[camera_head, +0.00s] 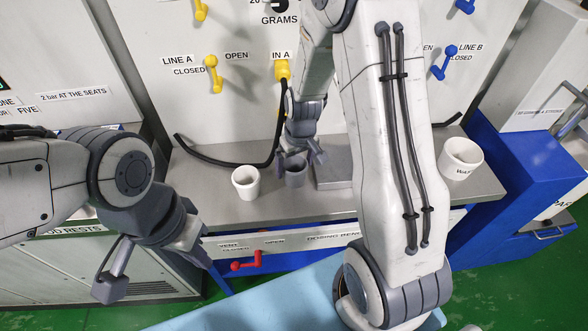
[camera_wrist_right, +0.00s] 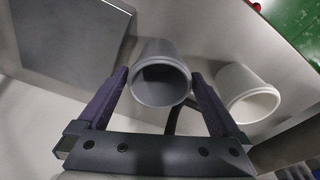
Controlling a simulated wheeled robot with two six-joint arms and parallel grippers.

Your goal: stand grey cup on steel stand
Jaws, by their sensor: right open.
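The grey cup (camera_head: 294,173) stands upright on the steel bench, just left of the steel stand (camera_head: 333,173). My right gripper (camera_head: 304,158) is open at the cup, partly covering it in the head view. In the right wrist view the grey cup (camera_wrist_right: 160,80) lies between the two spread fingers (camera_wrist_right: 160,95), with a gap visible on each side. The steel stand (camera_wrist_right: 70,38) shows as a flat plate at upper left there, with nothing seen on its visible part. My left gripper (camera_head: 157,268) is open and empty, low at the left in front of the bench.
A white cup (camera_head: 246,182) stands close left of the grey cup; it also shows in the right wrist view (camera_wrist_right: 248,92). A larger white pot (camera_head: 461,158) stands at the bench's right. A black hose (camera_head: 240,163) runs behind the cups. A red valve handle (camera_head: 247,262) is below the bench edge.

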